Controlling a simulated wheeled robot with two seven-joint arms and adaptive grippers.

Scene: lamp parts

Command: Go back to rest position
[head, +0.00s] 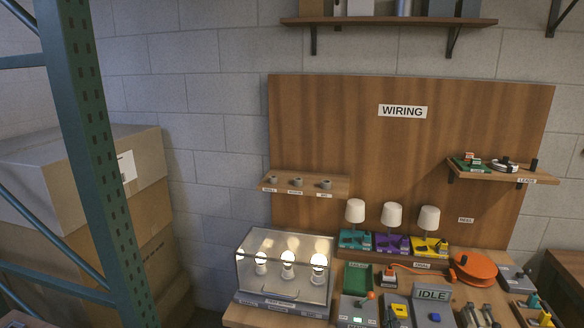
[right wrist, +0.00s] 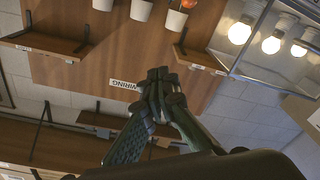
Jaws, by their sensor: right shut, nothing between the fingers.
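My right gripper (right wrist: 160,76) shows in the right wrist view with its fingers together and nothing between them. It points toward the wooden wiring board, which appears upside down there, with the WIRING sign (right wrist: 123,85) just beside the fingertips. The gripper looks clear of the board and shelves. I cannot make out either gripper in the head view, and my left gripper shows in no view.
A wooden bench holds a clear case (head: 285,272) with lit bulbs, white lamps (head: 392,215) on coloured bases, an orange reel (head: 473,268) and an IDLE box (head: 432,294). Cardboard boxes (head: 80,180) and a green rack post (head: 90,150) stand at left.

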